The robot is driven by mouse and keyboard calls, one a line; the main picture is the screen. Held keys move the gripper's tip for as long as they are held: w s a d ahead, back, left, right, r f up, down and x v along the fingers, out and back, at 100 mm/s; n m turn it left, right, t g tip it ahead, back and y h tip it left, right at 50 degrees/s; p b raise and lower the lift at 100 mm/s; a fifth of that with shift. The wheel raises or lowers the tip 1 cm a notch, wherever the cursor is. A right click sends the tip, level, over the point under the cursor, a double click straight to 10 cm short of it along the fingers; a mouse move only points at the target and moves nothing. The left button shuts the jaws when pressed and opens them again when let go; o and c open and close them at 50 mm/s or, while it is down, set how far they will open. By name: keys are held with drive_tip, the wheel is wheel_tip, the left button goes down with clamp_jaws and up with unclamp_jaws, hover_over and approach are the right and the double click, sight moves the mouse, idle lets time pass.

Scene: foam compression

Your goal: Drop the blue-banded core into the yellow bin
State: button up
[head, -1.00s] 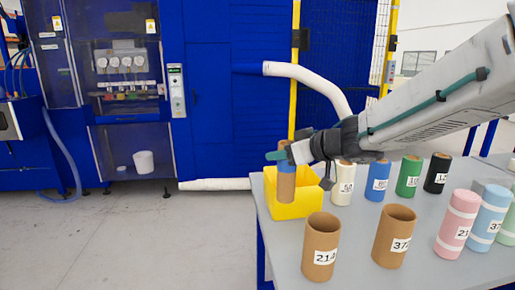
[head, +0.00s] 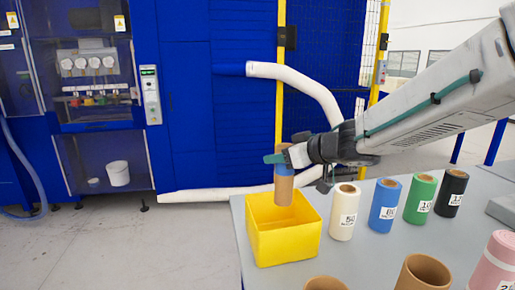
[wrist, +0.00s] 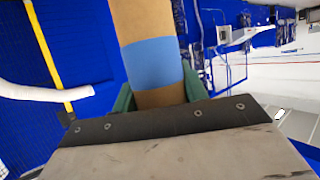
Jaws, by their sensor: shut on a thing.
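My gripper (head: 282,158) is shut on the blue-banded core (head: 284,188), a brown cardboard tube with a blue band. The core hangs upright over the yellow bin (head: 284,245), its lower end near the level of the bin's rim. In the wrist view the core (wrist: 145,20) stands between the green fingers of my gripper (wrist: 158,95), with the blue band just beyond them. The bin is not seen in the wrist view. The bin's floor is hidden by its front wall in the head view.
The bin stands at the left end of the grey table (head: 370,250). A white roll (head: 343,215), a blue roll (head: 384,206), a green roll (head: 420,200) and a black roll (head: 451,194) stand right of it. Brown tubes (head: 422,275) are at the front edge.

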sight(292, 173)
drive_tip(key=f, duration=0.1)
drive_tip(key=d+f, duration=0.1)
drive_tip(key=f, duration=0.1)
drive_tip(key=shift+w+f, duration=0.1)
drive_tip(key=shift+w, duration=0.05)
drive_tip(key=shift+f, duration=1)
drive_tip(key=o, duration=1.3)
drive_tip(key=v, duration=0.8)
drive_tip(key=shift+a, duration=0.1)
